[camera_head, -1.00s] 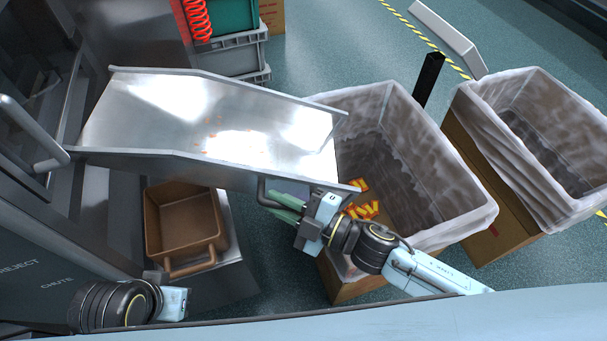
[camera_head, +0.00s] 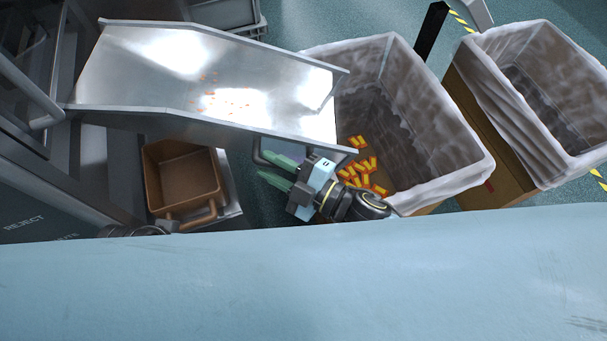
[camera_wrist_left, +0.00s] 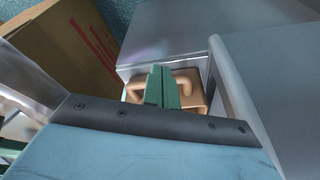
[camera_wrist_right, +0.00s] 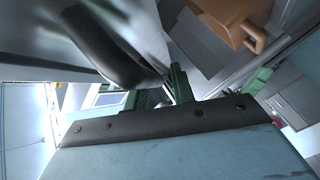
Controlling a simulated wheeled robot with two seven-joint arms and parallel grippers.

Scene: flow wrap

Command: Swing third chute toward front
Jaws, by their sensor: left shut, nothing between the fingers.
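The metal chute (camera_head: 150,85) slopes across the head view from the machine at left, its lower end over the near lined bin (camera_head: 440,120). A dark bent handle (camera_head: 258,154) hangs under its near lower edge and looms large in the right wrist view (camera_wrist_right: 98,45). My right gripper (camera_head: 272,172) has its green fingers apart beside the handle; whether the bar lies between them I cannot tell. My left gripper (camera_wrist_left: 162,88) is shut and empty, in front of the brown tub (camera_wrist_left: 188,82). Its fingers are hidden in the head view.
The brown tub (camera_head: 182,178) stands on a grey box below the chute. Several yellow-and-red packs (camera_head: 365,175) lie in the near bin. A second lined bin (camera_head: 505,110) stands to its right. My pale blue body fills the bottom of the head view.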

